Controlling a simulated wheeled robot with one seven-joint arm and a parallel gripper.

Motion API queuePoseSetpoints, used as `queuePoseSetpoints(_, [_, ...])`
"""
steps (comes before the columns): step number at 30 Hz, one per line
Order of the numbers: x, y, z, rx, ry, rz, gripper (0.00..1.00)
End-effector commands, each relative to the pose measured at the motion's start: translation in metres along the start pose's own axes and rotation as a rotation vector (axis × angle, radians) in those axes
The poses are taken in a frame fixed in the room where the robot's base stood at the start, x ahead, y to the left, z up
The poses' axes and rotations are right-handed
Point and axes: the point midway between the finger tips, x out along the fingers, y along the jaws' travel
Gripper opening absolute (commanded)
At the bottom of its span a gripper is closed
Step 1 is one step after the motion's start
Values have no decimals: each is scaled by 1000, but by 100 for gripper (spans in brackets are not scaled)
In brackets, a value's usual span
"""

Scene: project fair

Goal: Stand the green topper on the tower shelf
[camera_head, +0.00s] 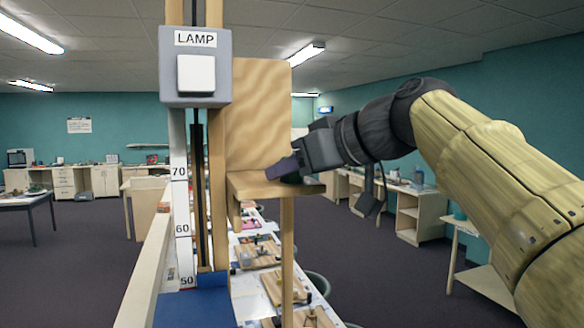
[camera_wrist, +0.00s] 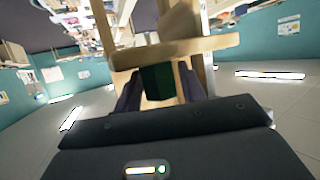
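The green topper (camera_wrist: 158,82) shows in the wrist view between the two purple fingers of my gripper (camera_wrist: 157,92), which close in on both its sides. In the head view my gripper (camera_head: 284,171) reaches in from the right, low over the wooden tower shelf (camera_head: 262,188). There the topper is only a small dark patch under the fingers, mostly hidden. It is at the shelf's top surface, towards the right end; I cannot tell whether it rests there. The shelf edge also shows in the wrist view (camera_wrist: 205,48).
A wooden back panel (camera_head: 258,110) rises behind the shelf. The tower post with a number scale (camera_head: 181,215) and a grey LAMP box (camera_head: 196,75) stands left of it. A long table with several wooden boards (camera_head: 257,252) lies below. Open floor is on both sides.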

Motion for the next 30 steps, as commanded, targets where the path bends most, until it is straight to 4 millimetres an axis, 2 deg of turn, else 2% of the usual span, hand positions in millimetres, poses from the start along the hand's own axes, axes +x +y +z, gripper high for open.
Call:
queuePoseSetpoints(14, [-4, 0, -2, -1, 1, 1, 51])
queuePoseSetpoints(20, [-32, 1, 0, -2, 4, 5, 51])
queuePoseSetpoints(30, [-99, 1, 0, -2, 1, 4, 51])
